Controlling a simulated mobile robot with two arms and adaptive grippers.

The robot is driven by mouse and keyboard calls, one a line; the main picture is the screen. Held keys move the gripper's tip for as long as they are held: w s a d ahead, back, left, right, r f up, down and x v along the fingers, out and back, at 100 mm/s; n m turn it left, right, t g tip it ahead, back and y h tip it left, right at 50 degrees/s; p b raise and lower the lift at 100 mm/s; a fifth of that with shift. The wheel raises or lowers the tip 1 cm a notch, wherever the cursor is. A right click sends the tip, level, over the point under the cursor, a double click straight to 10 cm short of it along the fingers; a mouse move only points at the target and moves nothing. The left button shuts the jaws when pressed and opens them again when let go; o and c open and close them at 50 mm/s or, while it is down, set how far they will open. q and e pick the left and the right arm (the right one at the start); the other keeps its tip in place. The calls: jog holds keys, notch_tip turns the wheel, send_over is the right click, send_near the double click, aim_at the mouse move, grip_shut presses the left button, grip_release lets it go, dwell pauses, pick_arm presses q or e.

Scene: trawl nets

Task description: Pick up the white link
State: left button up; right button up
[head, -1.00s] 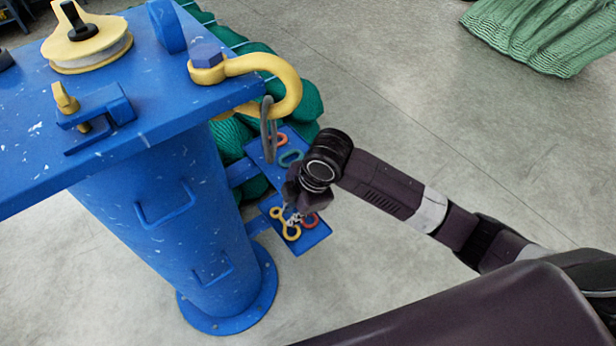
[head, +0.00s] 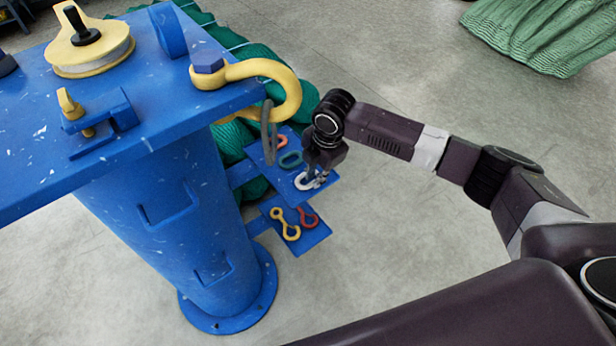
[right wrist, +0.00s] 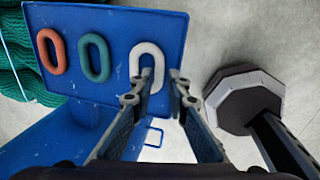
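The white link (head: 303,181) is an oval ring on the upper small blue tray (head: 279,173). In the right wrist view the white link (right wrist: 148,62) is at the right end of a row, near the tray's edge. My right gripper (head: 317,182) is at the link's right side in the head view. In the right wrist view the right gripper (right wrist: 161,75) is open. One fingertip overlaps the link's lower end and the other is to its right. Whether they touch the link cannot be told. My left gripper is not in view.
A green link (right wrist: 95,57) and an orange link (right wrist: 51,53) lie left on the same tray. A lower blue tray (head: 312,240) holds a yellow hook (head: 286,226) and a red one (head: 308,215). A grey ring (head: 268,130) hangs from a yellow shackle (head: 280,75) above.

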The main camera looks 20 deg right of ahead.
jog(key=shift+w+a+f, duration=0.1)
jog(key=shift+w+f, duration=0.1)
jog(key=shift+f, duration=0.75)
jog(key=shift+c, duration=0.3)
grip_shut()
jog(key=shift+r, duration=0.1)
